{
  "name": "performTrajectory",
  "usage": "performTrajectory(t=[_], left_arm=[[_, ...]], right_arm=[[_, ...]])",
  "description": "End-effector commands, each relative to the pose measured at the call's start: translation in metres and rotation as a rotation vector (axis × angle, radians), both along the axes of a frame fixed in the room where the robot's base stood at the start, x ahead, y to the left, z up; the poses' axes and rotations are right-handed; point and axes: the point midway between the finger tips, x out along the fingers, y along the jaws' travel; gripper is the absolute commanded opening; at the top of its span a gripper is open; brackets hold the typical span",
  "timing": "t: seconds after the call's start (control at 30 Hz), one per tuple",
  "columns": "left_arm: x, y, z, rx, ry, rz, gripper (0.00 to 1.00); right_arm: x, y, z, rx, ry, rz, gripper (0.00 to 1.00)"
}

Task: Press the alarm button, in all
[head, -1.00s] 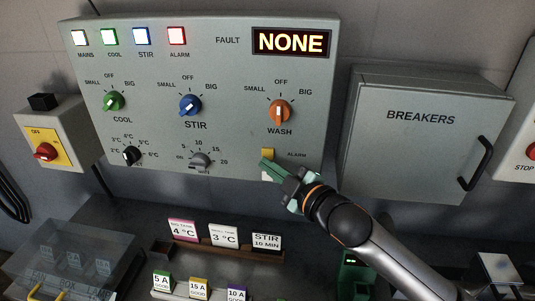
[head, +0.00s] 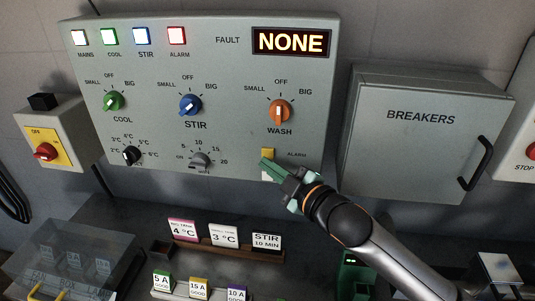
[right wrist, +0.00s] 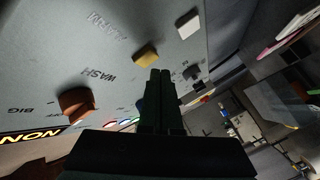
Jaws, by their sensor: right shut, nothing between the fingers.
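The alarm button is the yellow block (head: 267,153) beside the ALARM label, low on the right of the grey control panel (head: 230,75). It also shows in the right wrist view (right wrist: 146,55). My right gripper (head: 267,166) is shut and empty, its green fingertips at the button's lower edge in the head view. In the right wrist view the dark fingertips (right wrist: 160,73) lie close beside the button; I cannot tell if they touch it. The ALARM lamp (head: 177,36) glows whitish in a red frame. The fault display (head: 291,42) reads NONE. My left gripper is not in view.
A white block (right wrist: 190,26) sits near the yellow button. The orange WASH knob (head: 280,111) is above it. The breakers box (head: 420,145) stands to the right. Label cards (head: 223,236) and a clear fuse box (head: 75,255) are below on the bench.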

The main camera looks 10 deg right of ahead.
Motion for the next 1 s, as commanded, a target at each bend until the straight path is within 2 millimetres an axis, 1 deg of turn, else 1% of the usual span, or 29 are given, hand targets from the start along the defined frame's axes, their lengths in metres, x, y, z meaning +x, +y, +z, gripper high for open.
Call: performTrajectory(t=[0.57, 0.83, 1.0], left_arm=[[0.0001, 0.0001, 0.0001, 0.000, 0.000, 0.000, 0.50], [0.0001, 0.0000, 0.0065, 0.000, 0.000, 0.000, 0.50], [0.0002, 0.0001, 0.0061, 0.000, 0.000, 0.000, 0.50]], right_arm=[[0.0001, 0.0000, 0.0002, 0.000, 0.000, 0.000, 0.00], [0.0068, -0.0029, 0.0014, -0.001, 0.000, -0.001, 0.00], [0.0080, -0.0032, 0.0002, 0.000, -0.001, 0.001, 0.00]])
